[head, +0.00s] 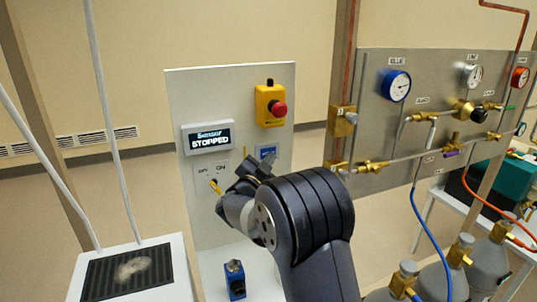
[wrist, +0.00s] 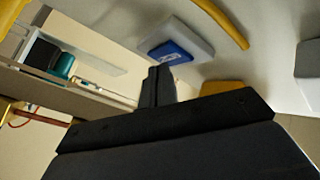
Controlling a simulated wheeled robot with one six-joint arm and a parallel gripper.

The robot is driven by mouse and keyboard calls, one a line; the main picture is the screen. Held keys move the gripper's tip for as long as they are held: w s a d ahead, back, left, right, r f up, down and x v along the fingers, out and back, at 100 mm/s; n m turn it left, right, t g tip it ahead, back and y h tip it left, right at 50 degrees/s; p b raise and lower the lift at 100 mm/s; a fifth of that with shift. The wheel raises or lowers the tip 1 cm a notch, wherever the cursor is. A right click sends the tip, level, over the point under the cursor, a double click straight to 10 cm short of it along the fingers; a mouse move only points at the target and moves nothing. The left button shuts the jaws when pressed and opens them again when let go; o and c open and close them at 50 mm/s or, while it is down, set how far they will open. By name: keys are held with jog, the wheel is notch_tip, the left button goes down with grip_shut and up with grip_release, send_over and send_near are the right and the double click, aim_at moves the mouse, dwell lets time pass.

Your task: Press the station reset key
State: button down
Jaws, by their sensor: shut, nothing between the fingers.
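The station reset key appears to be the blue square key with a white mark (head: 266,150) on the pale upright panel (head: 185,95). In the wrist view the blue key (wrist: 170,52) sits in a white housing, just beyond my fingertips. My gripper (head: 252,168) is shut and empty, in front of the panel just below the key, hiding its lower part in the head view. In the wrist view its closed fingers (wrist: 159,82) point toward the key; I cannot tell whether they touch it. A display (head: 208,138) left of the key reads "STOPPED".
A yellow box with a red mushroom button (head: 279,109) is above the key. An OFF/ON switch with a yellow handle (head: 215,187) is left of my gripper. A yellow curved bar (wrist: 218,22) passes near the key. A gas panel (head: 385,125) stands to the right.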

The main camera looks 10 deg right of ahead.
jog(key=shift+w+a, duration=0.1)
jog(key=shift+w, duration=0.3)
dwell(0.4)
jog(key=shift+s, duration=0.15)
jog(key=shift+s+b, duration=0.35)
jog(key=shift+s, duration=0.3)
jog(key=s+b, duration=0.1)
jog(key=s, duration=0.1)
jog(key=s+d+b, duration=0.1)
jog(key=s, duration=0.2)
jog(key=shift+d, duration=0.15)
jog(key=shift+w, duration=0.15)
dwell(0.8)
